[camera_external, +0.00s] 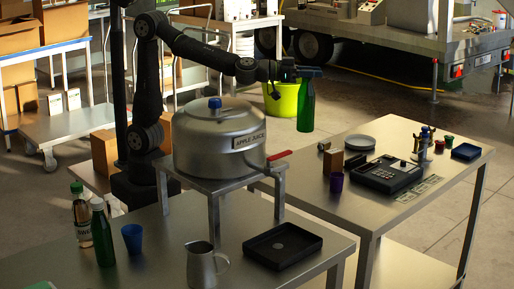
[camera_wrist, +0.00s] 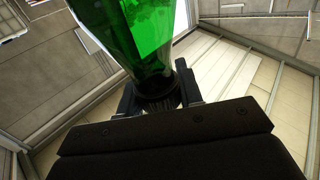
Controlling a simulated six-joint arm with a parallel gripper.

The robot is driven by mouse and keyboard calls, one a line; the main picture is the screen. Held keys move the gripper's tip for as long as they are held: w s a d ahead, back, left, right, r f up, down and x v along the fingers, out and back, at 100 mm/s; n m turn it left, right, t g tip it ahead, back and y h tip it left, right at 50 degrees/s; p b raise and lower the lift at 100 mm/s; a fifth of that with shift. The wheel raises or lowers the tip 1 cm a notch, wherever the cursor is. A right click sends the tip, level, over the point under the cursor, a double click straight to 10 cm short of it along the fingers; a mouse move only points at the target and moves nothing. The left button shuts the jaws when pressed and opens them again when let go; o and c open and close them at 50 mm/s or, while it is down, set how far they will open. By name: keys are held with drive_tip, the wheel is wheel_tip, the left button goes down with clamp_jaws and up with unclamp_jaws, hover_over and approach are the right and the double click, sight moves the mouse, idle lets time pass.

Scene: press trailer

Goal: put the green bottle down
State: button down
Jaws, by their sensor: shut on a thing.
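My gripper (camera_external: 299,72) is shut on the green bottle (camera_external: 306,106) near its top. The bottle hangs upright in the air, over or behind the far-left part of the right-hand table; its exact place in depth is hard to tell. In the wrist view the green bottle (camera_wrist: 142,38) fills the upper middle, with its dark neck between the two fingers of my gripper (camera_wrist: 158,97). A second green bottle (camera_external: 102,236) stands on the front-left table.
A large pot (camera_external: 219,150) with a red-handled tap stands on a metal stand. A jug (camera_external: 203,266), a black tray (camera_external: 283,246) and a blue cup (camera_external: 132,239) are on the front table.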

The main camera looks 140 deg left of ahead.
drive_tip(key=s+a+f+n+g+y, duration=0.4)
drive_tip(key=s+a+f+n+g, duration=0.15)
drive_tip(key=s+a+f, duration=1.4)
drive_tip(key=a+f, duration=0.2)
drive_tip(key=f, duration=0.1)
drive_tip(key=shift+a+f+m+g, duration=0.2)
drive_tip(key=shift+f+m+g, duration=0.15)
drive_tip(key=shift+f+m, duration=0.1)
drive_tip(key=c, duration=1)
unclamp_jaws()
drive_tip(key=shift+f, duration=0.1)
drive_tip(key=v, duration=1.2)
drive_tip(key=shift+r, duration=0.25)
